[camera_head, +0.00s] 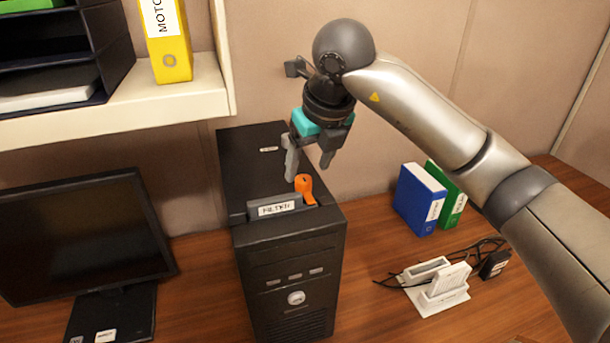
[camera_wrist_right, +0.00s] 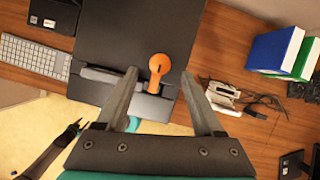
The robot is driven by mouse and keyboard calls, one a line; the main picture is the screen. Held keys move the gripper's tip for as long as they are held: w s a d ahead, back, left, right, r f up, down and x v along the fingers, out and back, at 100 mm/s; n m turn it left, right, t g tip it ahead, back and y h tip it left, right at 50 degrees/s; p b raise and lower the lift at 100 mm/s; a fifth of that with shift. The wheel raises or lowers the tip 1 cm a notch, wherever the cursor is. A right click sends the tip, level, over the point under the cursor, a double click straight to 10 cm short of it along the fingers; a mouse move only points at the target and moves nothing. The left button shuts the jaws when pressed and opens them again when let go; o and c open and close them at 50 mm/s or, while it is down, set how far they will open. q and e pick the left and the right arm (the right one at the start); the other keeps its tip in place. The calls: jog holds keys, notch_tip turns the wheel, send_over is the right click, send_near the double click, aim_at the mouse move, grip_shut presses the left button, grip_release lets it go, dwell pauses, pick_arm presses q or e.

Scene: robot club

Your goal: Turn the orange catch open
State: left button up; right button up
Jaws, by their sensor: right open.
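The orange catch (camera_head: 305,188) sits on top of a black computer tower (camera_head: 262,160), near its front edge, beside a raised part with a white label. In the right wrist view the catch (camera_wrist_right: 158,68) has a round head and a short lever pointing toward the tower's front edge. My right gripper (camera_head: 308,172) is open just above and behind the catch, its fingers pointing down. In the right wrist view the catch lies between the directions of the two fingertips (camera_wrist_right: 160,73), with no visible contact.
A monitor (camera_head: 80,235) stands left of the tower. A shelf (camera_head: 150,105) with a yellow binder (camera_head: 167,40) overhangs at upper left. Blue (camera_head: 418,200) and green (camera_head: 450,195) binders and a white dock (camera_head: 437,285) with cables are on the desk at right.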

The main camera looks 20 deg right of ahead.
aim_at(304, 179)
jog(key=shift+x, duration=2.1)
grip_shut()
